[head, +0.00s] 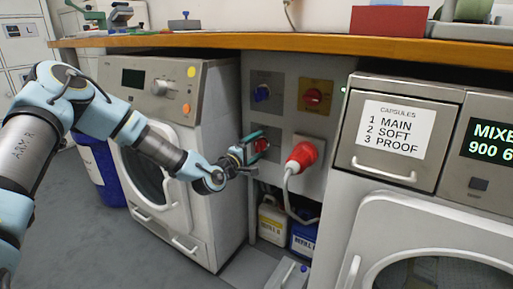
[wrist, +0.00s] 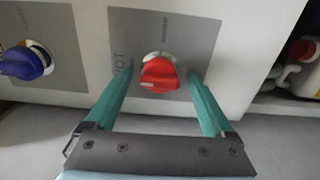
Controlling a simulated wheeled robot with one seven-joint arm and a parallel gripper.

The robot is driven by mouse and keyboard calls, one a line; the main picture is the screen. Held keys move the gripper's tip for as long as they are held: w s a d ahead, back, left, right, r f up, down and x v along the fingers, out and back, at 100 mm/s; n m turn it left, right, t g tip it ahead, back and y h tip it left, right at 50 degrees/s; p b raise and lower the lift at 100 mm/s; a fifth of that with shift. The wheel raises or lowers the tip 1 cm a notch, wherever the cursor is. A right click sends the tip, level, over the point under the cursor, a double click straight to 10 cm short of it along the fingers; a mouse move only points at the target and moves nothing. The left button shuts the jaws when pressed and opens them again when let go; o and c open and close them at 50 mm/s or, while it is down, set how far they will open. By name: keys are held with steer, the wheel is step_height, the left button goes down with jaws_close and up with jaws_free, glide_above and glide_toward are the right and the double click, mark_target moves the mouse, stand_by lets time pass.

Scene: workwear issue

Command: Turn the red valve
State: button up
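The red valve (wrist: 160,74) is a red knob on a grey plate with partly hidden lettering, in the middle of the wrist view. In the head view the red valve (head: 262,145) shows at the lower left of the grey service panel, partly covered by my gripper (head: 250,149). In the wrist view my gripper (wrist: 161,82) is open, with one teal finger on each side of the valve. Gaps show between the fingers and the knob, and I see no contact. The exact depth of the fingertips along the knob is hard to tell.
A blue valve (head: 262,92) is above the red one. A red switch on yellow (head: 313,96) and a red plug with a cable (head: 301,156) are to the right. Washing machines (head: 222,120) flank the panel; a wooden worktop (head: 300,43) runs above. Containers (head: 272,220) stand below.

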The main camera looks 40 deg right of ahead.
steer(key=shift+a, duration=0.1)
steer(key=p+v, duration=0.2)
steer(key=v, duration=0.8)
steer(key=shift+a, duration=0.3)
